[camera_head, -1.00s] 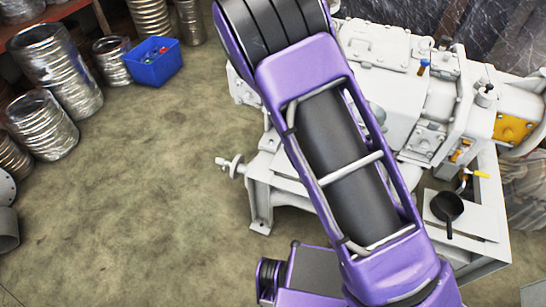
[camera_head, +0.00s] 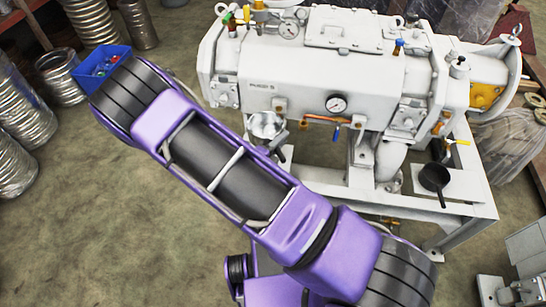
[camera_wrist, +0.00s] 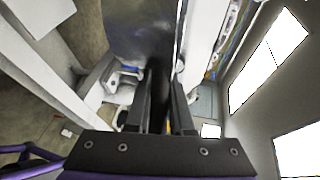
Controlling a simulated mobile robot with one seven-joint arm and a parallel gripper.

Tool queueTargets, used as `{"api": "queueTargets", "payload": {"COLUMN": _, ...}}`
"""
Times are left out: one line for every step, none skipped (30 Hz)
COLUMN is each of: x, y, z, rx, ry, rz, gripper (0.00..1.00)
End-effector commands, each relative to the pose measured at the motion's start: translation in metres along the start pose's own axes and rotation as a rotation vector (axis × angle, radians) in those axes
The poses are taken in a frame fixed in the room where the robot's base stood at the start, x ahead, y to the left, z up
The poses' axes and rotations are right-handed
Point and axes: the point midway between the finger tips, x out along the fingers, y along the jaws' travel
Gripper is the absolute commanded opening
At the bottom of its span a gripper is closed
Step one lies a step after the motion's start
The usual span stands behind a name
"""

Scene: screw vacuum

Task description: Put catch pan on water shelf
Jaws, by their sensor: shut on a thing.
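A round black pan with a straight handle (camera_head: 434,178) rests on the white frame at the machine's lower right in the head view. No gripper shows beside it there. My gripper (camera_wrist: 160,92) shows only in the wrist view; my arm link hides it in the head view. Its two dark fingers are shut on a narrow dark thing (camera_wrist: 160,84). I cannot tell whether this is a handle of the catch pan. A large, smooth grey surface (camera_wrist: 140,30) lies beyond the fingertips. I cannot make out a water shelf for certain.
The big white vacuum machine (camera_head: 320,75) fills the upper middle, with a gauge (camera_head: 337,104) and valves on it. A blue bin (camera_head: 101,64) and rolled metal hoses (camera_head: 92,22) stand at the left. A grey metal unit (camera_head: 525,262) is at the lower right.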

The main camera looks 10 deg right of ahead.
Motion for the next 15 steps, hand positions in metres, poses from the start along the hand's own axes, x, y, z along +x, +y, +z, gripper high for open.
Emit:
{"api": "queueTargets", "payload": {"x": -0.001, "y": 0.025, "z": -0.003, "rx": -0.018, "ry": -0.029, "rz": 0.000, "gripper": 0.00}}
{"api": "queueTargets", "payload": {"x": -0.001, "y": 0.037, "z": -0.004, "rx": -0.022, "ry": -0.047, "rz": 0.000, "gripper": 0.00}}
{"api": "queueTargets", "payload": {"x": -0.002, "y": 0.054, "z": -0.007, "rx": -0.026, "ry": -0.069, "rz": 0.001, "gripper": 0.00}}
{"api": "queueTargets", "payload": {"x": -0.003, "y": 0.066, "z": -0.009, "rx": -0.029, "ry": -0.086, "rz": 0.001, "gripper": 0.00}}
{"api": "queueTargets", "payload": {"x": -0.004, "y": 0.078, "z": -0.011, "rx": -0.033, "ry": -0.103, "rz": 0.002, "gripper": 0.00}}
{"api": "queueTargets", "payload": {"x": -0.005, "y": 0.093, "z": -0.016, "rx": -0.037, "ry": -0.122, "rz": 0.003, "gripper": 0.00}}
{"api": "queueTargets", "payload": {"x": -0.005, "y": 0.104, "z": -0.019, "rx": -0.039, "ry": -0.137, "rz": 0.002, "gripper": 0.00}}
{"api": "queueTargets", "payload": {"x": -0.006, "y": 0.114, "z": -0.022, "rx": -0.042, "ry": -0.150, "rz": 0.002, "gripper": 0.00}}
{"api": "queueTargets", "payload": {"x": -0.007, "y": 0.127, "z": -0.027, "rx": -0.044, "ry": -0.166, "rz": 0.003, "gripper": 0.00}}
{"api": "queueTargets", "payload": {"x": -0.008, "y": 0.135, "z": -0.030, "rx": -0.045, "ry": -0.177, "rz": 0.003, "gripper": 0.00}}
{"api": "queueTargets", "payload": {"x": -0.008, "y": 0.143, "z": -0.034, "rx": -0.048, "ry": -0.187, "rz": 0.003, "gripper": 0.00}}
{"api": "queueTargets", "payload": {"x": -0.009, "y": 0.152, "z": -0.038, "rx": -0.049, "ry": -0.198, "rz": 0.004, "gripper": 0.00}}
{"api": "queueTargets", "payload": {"x": -0.009, "y": 0.159, "z": -0.041, "rx": -0.049, "ry": -0.205, "rz": 0.003, "gripper": 0.00}}
{"api": "queueTargets", "payload": {"x": -0.010, "y": 0.164, "z": -0.044, "rx": -0.049, "ry": -0.212, "rz": 0.003, "gripper": 0.00}}
{"api": "queueTargets", "payload": {"x": -0.010, "y": 0.170, "z": -0.047, "rx": -0.051, "ry": -0.219, "rz": 0.003, "gripper": 0.00}}
